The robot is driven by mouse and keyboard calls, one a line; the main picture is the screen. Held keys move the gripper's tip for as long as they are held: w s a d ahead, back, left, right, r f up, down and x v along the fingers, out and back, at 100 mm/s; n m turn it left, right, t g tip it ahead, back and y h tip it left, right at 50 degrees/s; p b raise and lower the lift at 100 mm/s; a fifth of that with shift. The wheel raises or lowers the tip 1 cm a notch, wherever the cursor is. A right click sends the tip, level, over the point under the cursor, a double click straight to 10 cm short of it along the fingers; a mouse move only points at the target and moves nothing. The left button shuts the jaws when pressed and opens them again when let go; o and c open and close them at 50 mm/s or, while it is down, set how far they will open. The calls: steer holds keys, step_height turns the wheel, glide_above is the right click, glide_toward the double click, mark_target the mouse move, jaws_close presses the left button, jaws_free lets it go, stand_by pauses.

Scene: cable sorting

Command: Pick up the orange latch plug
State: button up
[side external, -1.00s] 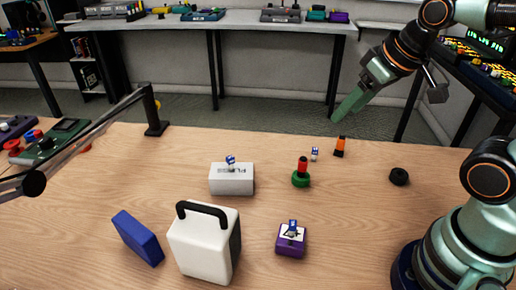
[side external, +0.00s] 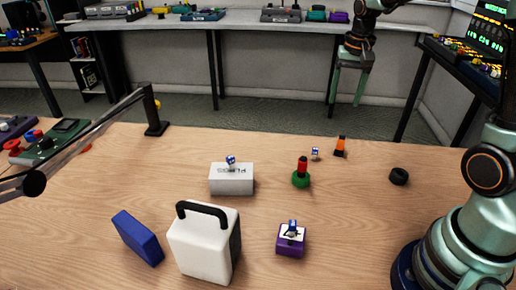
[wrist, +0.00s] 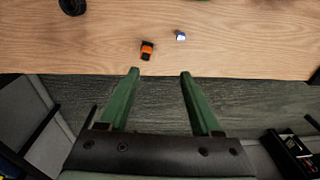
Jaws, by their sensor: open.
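The orange latch plug (side external: 341,145) stands on the table near its far edge, with black parts on it. In the wrist view the orange plug (wrist: 147,48) lies just ahead of the fingertips, a little left of the middle between them. My gripper (side external: 348,98) hangs above and beyond the far table edge, fingers pointing down. Its two green fingers (wrist: 160,72) are spread apart with nothing between them. The gripper is apart from the plug.
A small blue-and-white plug (side external: 315,154) stands close left of the orange plug. A red plug on a green base (side external: 301,178), a black ring (side external: 398,177), a white box (side external: 231,181), a purple box (side external: 291,245), a white case (side external: 200,245) and a blue block (side external: 137,238) stand nearer.

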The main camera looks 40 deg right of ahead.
steer(key=m+g, duration=0.1)
steer(key=m, duration=0.1)
glide_above(342, 138)
step_height(342, 138, down, 4)
step_height(342, 138, down, 12)
steer(key=shift+f, duration=0.1)
stand_by(0.3)
jaws_close()
